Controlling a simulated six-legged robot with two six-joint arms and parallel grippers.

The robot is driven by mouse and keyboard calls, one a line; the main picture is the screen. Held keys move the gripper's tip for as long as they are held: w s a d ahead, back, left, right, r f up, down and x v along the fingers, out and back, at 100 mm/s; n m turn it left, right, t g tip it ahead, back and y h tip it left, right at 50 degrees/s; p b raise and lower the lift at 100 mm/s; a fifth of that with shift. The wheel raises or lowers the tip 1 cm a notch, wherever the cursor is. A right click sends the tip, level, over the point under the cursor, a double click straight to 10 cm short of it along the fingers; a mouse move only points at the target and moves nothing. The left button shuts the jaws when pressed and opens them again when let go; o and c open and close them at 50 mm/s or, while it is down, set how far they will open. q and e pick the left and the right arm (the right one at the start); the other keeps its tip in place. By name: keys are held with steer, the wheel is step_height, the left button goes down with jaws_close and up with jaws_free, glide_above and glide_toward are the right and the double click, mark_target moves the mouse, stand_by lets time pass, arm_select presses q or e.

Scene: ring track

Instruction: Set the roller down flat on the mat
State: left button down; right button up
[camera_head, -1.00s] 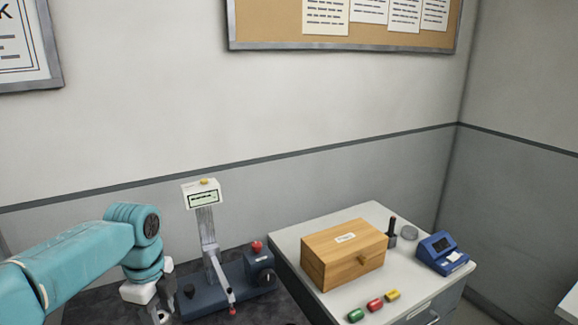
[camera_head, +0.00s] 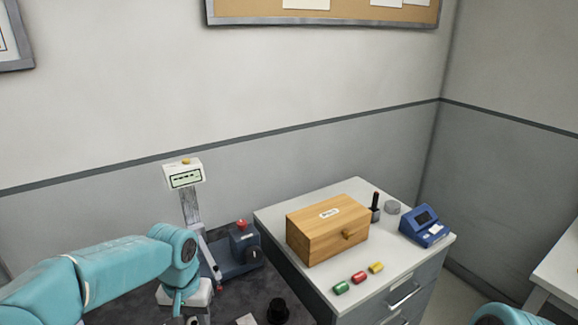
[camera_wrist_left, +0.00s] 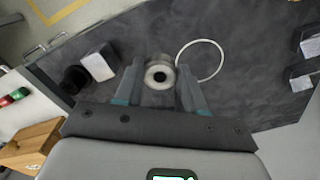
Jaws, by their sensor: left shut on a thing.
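The roller (camera_wrist_left: 159,76) is a short metallic cylinder with a dark hole in its end face, seen in the left wrist view. My left gripper (camera_wrist_left: 160,70) is shut on it, one finger on each side. The hole end faces the wrist camera. Below lies a dark grey mottled surface (camera_wrist_left: 240,95) with a thin white ring outline (camera_wrist_left: 221,65) right beside the roller. I cannot tell whether this surface is the mat, nor the roller's height above it. In the head view the roller is not clearly visible. My right gripper is out of view.
A blue device (camera_head: 240,250) with a display post (camera_head: 186,177) stands behind my left arm. A black knob-shaped object (camera_head: 278,311) and a white-faced block (camera_wrist_left: 99,63) stand nearby. A cabinet to the right holds a wooden box (camera_head: 328,235), several small items and a blue instrument (camera_head: 424,227).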

arm_select(q)
steer(key=s+f, duration=0.4)
steer(key=shift+a, duration=0.15)
steer(key=shift+f, duration=0.3)
steer(key=shift+w+d, duration=0.2)
steer(key=shift+d, duration=0.1)
steer(key=shift+s+a, duration=0.1)
